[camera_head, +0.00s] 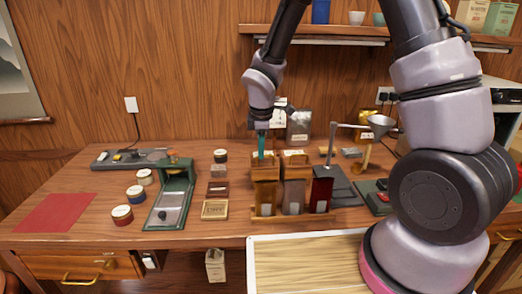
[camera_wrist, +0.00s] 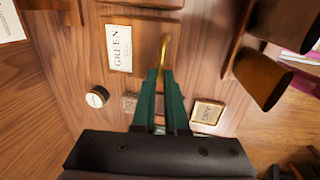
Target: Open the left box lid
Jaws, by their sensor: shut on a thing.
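The left box (camera_head: 265,196), with an amber-brown front and a small pale label, stands at the left of a row of three upright boxes. My gripper (camera_head: 261,153) reaches down onto its top from above, its green fingers at the lid (camera_head: 265,172). In the wrist view my gripper (camera_wrist: 165,75) has its fingers close together around a curved brass handle (camera_wrist: 164,47). The fingers and viewing angle partly hide the handle and lid, so I cannot tell how far the lid is raised.
The middle box (camera_head: 294,193) and dark red box (camera_head: 321,190) stand close on the right. A green press-like stand (camera_head: 172,195), round tins (camera_head: 122,214) and a small wooden tray (camera_head: 215,209) are on the left. A funnel on a stand (camera_head: 380,122) is behind right.

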